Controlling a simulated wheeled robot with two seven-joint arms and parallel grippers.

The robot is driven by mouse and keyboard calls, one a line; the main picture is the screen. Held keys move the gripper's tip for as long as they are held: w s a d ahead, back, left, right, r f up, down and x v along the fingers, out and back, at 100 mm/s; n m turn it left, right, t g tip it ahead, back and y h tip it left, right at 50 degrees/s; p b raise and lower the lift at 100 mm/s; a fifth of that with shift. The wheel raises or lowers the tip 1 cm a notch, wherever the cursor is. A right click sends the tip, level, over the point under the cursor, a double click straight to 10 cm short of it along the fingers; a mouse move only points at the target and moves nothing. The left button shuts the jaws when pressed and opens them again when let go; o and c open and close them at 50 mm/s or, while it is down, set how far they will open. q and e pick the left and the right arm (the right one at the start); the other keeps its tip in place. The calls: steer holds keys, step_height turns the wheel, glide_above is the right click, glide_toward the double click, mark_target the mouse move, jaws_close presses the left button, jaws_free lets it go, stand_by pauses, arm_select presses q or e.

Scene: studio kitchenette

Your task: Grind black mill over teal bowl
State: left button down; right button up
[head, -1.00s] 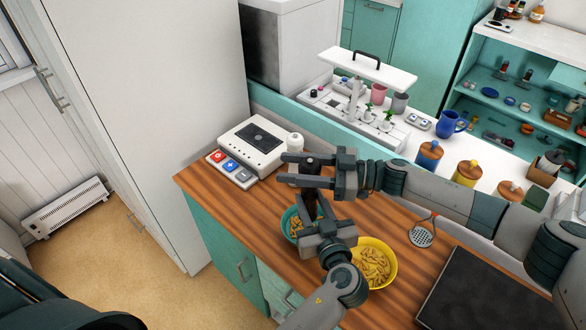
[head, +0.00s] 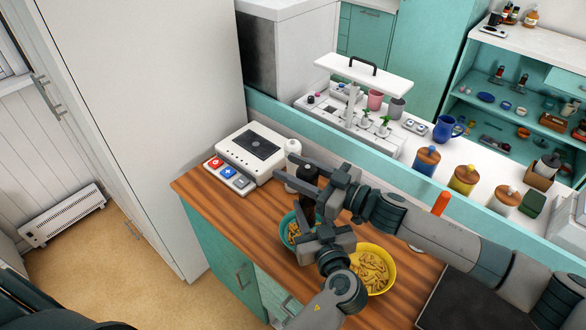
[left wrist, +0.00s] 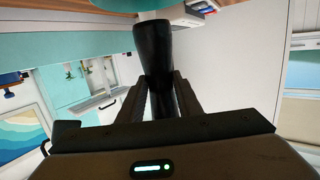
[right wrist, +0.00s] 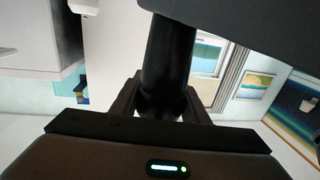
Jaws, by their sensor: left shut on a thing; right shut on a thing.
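The black mill (head: 307,176) stands about upright, its lower end over or just beside the teal bowl (head: 285,227). The two grippers and the mill hide part of that bowl, which holds pasta. My right gripper (head: 299,172) is shut on the mill's upper part. My left gripper (head: 300,228) is shut on the mill lower down. In the left wrist view the mill (left wrist: 155,60) is between the fingers. In the right wrist view the dark mill (right wrist: 167,60) also sits between the fingers. I cannot see anything falling from the mill.
A yellow bowl of pasta (head: 372,268) stands right of the teal bowl. A white bottle-like thing (head: 292,152) is close behind the mill. A white device (head: 250,153) with red and blue buttons is at the back left. A dark board (head: 470,305) lies at the right.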

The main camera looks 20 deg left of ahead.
steer(key=o, duration=1.1)
steer(key=shift+c, duration=0.2)
steer(key=shift+d, duration=0.15)
steer(key=v, duration=1.1)
steer(key=shift+d, duration=0.35)
